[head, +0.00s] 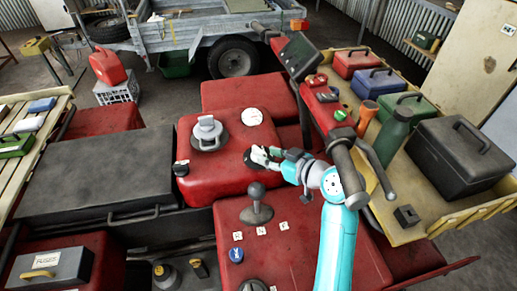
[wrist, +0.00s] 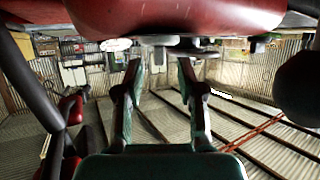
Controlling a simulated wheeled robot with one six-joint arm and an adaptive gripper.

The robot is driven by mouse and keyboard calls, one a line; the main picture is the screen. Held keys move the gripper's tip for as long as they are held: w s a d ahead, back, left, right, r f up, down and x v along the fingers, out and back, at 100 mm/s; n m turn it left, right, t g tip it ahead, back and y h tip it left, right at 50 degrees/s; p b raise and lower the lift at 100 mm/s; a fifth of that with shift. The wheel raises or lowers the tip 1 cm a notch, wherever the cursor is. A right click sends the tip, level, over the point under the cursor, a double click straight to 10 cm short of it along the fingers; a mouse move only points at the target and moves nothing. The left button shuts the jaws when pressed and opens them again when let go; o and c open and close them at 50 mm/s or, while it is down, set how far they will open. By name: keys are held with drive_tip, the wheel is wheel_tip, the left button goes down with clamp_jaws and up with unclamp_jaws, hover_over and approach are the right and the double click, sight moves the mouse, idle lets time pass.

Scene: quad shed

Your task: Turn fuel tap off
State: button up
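The red fuel tank (head: 225,181) carries a grey filler cap (head: 207,133) and a white gauge (head: 252,116) on top. A small black knob with a white tag (head: 181,168) sits at its left edge. It may be the fuel tap, but I cannot make out its marking or setting. My gripper (head: 256,155) is at the tank's right part, beside a dark round patch partly hidden by the fingers. In the upside-down wrist view the fingers (wrist: 160,65) are apart with nothing between them. The filler cap (wrist: 182,45) shows beyond them, with the black knob (wrist: 258,46) to the right.
A ball-topped lever (head: 257,208) stands on the red panel in front of the tank. A handlebar (head: 342,160) rises right of my gripper. A rack with a green bottle (head: 393,137) and a black case (head: 463,157) lies farther right. A black seat (head: 95,172) is left.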

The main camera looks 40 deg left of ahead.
sight(260, 150)
drive_tip(key=x, duration=0.2)
drive_tip(key=r+x, duration=0.1)
drive_tip(key=shift+w+a+f, duration=0.1)
drive_tip(key=shift+a+f, duration=0.1)
drive_tip(key=shift+a, duration=0.35)
drive_tip(key=shift+w+a+f, duration=0.15)
drive_tip(key=shift+a+f, duration=0.15)
drive_tip(key=shift+a, duration=0.25)
clamp_jaws()
